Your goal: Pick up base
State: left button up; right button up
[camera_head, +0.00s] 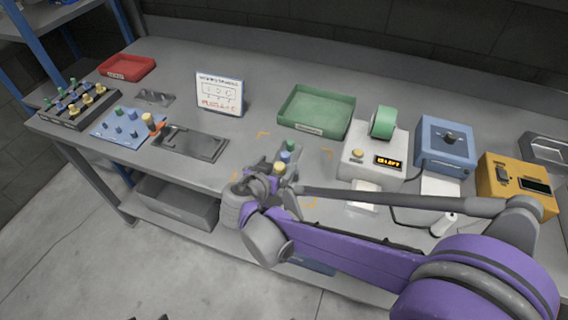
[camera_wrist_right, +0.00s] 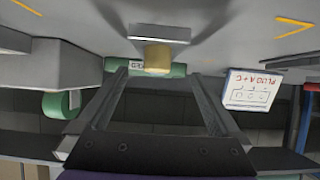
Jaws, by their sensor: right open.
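A small grey base (camera_head: 270,168) sits on the table inside orange corner marks, with green, blue and yellow cylinders in a row on it. In the right wrist view, which is upside down, the grey base (camera_wrist_right: 160,34) shows end-on with the yellow cylinder (camera_wrist_right: 158,58) at its near end. My right gripper (camera_head: 268,186) is at the near end of the base. Its open fingers (camera_wrist_right: 160,74) are spread to either side, with nothing held between them; the gripper partly hides the base. Two small dark tips at the bottom edge, perhaps my left gripper (camera_head: 149,318), barely show.
A green tray (camera_head: 317,128) stands behind the base, and a white device with a green roll (camera_head: 383,122) stands to its right. A dark grey fixture plate (camera_head: 190,144), a blue peg plate (camera_head: 121,140) and an instruction card (camera_head: 219,110) are to the left. Table is clear just left of the base.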

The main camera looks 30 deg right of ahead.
aim_at(283, 159)
jog(key=x, duration=0.7)
jog(key=shift+s+d+r, duration=0.1)
jog(key=shift+d, duration=0.05)
grip_shut()
dwell(0.3)
